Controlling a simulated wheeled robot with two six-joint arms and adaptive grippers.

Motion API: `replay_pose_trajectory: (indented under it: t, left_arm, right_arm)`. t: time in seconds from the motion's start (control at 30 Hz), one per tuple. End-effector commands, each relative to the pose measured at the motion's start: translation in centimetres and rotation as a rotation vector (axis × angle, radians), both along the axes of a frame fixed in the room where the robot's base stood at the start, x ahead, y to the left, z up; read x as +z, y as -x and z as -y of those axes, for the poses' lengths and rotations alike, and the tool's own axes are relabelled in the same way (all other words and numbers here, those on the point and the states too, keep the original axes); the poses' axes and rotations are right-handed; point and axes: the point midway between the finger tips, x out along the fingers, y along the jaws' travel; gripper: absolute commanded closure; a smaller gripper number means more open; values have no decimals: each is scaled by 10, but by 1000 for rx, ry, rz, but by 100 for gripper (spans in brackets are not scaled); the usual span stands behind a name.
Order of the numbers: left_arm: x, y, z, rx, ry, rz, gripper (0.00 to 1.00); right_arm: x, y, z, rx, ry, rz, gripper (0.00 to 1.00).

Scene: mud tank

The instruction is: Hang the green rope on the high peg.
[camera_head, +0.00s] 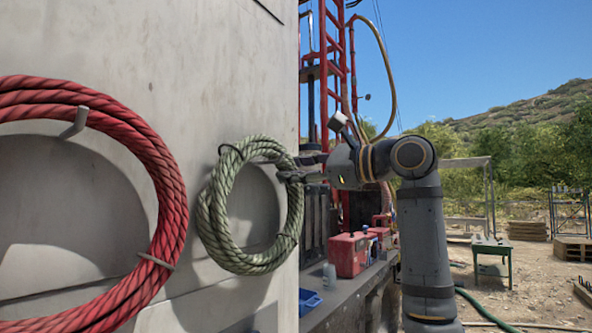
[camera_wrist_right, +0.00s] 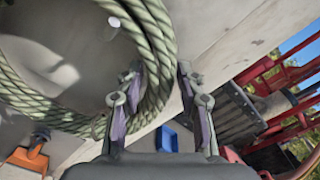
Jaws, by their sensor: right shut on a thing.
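The green rope (camera_head: 212,215) is a pale green coil upright in front of the grey wall, with a dark tie at its upper left. My right gripper (camera_head: 290,170) is shut on the coil's right side. In the right wrist view, the fingers of the right gripper (camera_wrist_right: 158,82) stand on either side of the green rope (camera_wrist_right: 153,30). A pale peg end (camera_wrist_right: 113,22) shows inside the coil there, apart from the strands. I cannot tell whether it is the high peg or whether the rope rests on it. My left gripper is out of view.
A large red rope (camera_head: 172,205) hangs at the left on a grey peg (camera_head: 75,122). Right of the wall edge are a red rig frame (camera_head: 351,60) and a red box (camera_head: 349,255). An orange item (camera_wrist_right: 27,157) shows low in the wrist view.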

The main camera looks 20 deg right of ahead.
Motion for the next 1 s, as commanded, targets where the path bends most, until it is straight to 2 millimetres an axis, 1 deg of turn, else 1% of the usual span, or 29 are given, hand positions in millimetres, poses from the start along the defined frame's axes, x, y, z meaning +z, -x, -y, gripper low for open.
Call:
replay_pose_trajectory:
  t: [0.13, 0.17, 0.33, 0.63, 0.73, 0.87, 1.0]
  left_arm:
    - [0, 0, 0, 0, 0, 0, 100]
    - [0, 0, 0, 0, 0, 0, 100]
    - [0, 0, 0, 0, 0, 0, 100]
    - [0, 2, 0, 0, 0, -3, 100]
    - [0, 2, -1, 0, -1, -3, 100]
    - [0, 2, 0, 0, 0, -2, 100]
    - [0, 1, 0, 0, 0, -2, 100]
  right_arm:
    - [0, 0, 0, 1, 0, 1, 100]
    - [0, 0, 0, 1, 0, 1, 60]
    - [0, 0, 0, 1, 0, 1, 37]
    - [-1, 0, 1, 0, 2, -2, 37]
    - [-1, 5, 6, -3, 2, -1, 37]
    - [0, 25, 23, -6, 2, 2, 37]
    - [1, 53, 46, -6, 2, 2, 37]
